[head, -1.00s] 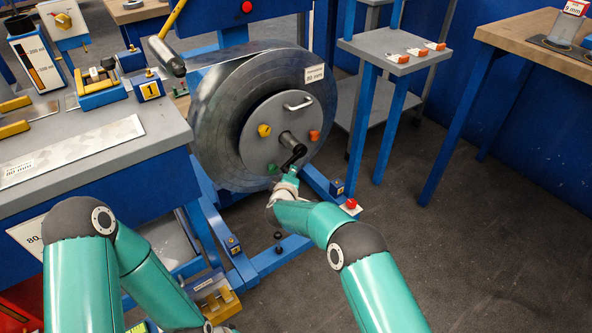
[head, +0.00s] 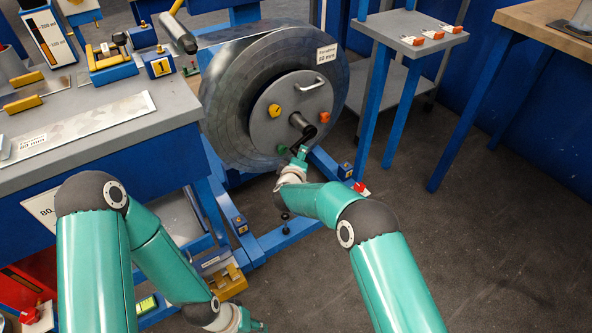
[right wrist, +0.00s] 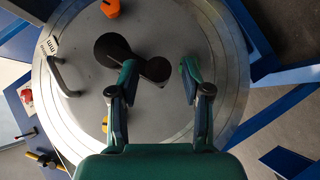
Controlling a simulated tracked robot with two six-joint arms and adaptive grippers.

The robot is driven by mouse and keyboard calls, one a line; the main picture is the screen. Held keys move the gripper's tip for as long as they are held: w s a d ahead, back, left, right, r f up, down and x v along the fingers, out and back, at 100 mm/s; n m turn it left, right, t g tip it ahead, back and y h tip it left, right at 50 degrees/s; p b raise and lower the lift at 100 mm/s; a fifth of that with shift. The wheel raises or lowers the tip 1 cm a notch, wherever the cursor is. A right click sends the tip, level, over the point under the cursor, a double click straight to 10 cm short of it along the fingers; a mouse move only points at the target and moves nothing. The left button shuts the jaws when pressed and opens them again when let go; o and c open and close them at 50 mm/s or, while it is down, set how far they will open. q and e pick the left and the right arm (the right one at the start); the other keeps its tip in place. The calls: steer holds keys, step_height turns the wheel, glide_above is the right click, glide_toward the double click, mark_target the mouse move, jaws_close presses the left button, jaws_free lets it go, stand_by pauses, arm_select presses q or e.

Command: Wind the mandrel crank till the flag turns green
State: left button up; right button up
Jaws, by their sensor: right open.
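The mandrel is a grey disc (head: 272,135) on the front of a large metal coil, with a black crank (head: 309,131) near its middle. In the right wrist view the crank (right wrist: 124,52) is a round black hub with a short arm ending in a round knob. My right gripper (head: 301,153) is open in front of the disc. In the right wrist view its fingertips (right wrist: 158,82) stand either side of the knob end, with no clear contact visible. My left gripper (head: 250,324) is low at the bottom edge, partly cut off. I cannot identify the flag for certain.
A small red piece (head: 360,188) stands at the blue frame's right foot. Yellow (head: 274,111) and orange (head: 324,117) knobs and a handle (head: 311,85) project from the disc. A bench (head: 90,150) with tools is at left, a small stand (head: 405,28) at right. Right floor is clear.

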steer(key=v, duration=1)
steer(key=shift+s, duration=0.15)
stand_by(0.7)
